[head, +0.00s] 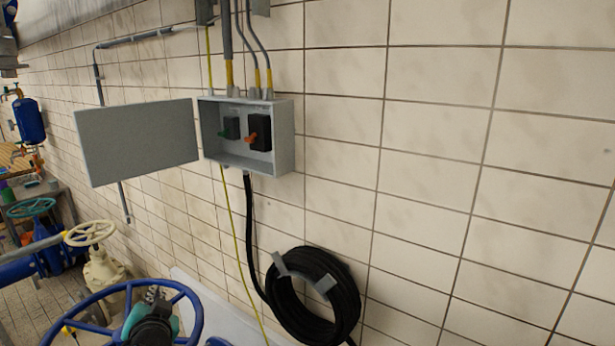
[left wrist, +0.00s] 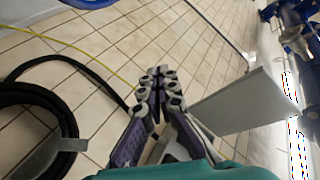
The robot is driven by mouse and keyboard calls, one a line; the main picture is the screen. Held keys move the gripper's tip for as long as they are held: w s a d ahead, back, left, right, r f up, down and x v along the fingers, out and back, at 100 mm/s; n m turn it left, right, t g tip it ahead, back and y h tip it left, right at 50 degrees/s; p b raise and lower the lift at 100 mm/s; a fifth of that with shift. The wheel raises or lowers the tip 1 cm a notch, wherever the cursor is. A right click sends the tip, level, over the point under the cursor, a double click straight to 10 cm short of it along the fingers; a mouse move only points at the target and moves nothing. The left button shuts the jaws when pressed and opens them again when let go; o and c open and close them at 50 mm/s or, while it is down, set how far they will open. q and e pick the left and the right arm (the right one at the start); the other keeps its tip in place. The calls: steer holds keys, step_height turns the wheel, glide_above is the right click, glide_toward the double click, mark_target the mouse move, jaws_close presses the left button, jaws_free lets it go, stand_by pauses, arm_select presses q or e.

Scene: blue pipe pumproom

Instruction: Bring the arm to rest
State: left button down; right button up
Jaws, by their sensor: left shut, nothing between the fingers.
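My left gripper (head: 154,294) is low in the head view, seen in front of a blue handwheel (head: 197,310). Its teal wrist hides part of the wheel's middle, and I cannot tell whether they touch. In the left wrist view the gripper's fingers (left wrist: 158,76) are together, with nothing between them. The tiled wall shows beyond the fingertips. My right gripper is in neither view.
An open grey switch box (head: 285,135) with a green and an orange switch is on the wall, its door (head: 138,142) swung left. A black cable coil (head: 345,300) hangs below. A cream valve wheel (head: 90,233) stands left. The wall at right is bare.

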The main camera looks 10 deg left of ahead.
arm_select(q)
steer(key=s+d+f+g+h+b, duration=0.1)
steer(key=s+d+f+h+b, duration=0.2)
steer(key=d+f, duration=0.5)
steer(key=s+d+f+g+h+b, duration=0.2)
steer(key=s+d+f+h+b, duration=0.1)
steer(key=d+f, duration=0.6)
steer(key=s+d+f+g+h+b, duration=0.2)
steer(key=d+f, duration=0.6)
steer(key=f, duration=0.4)
steer(key=shift+s+d+h+b, duration=0.35)
steer(key=shift+s+h+b, duration=0.35)
steer(key=shift+s+b, duration=0.1)
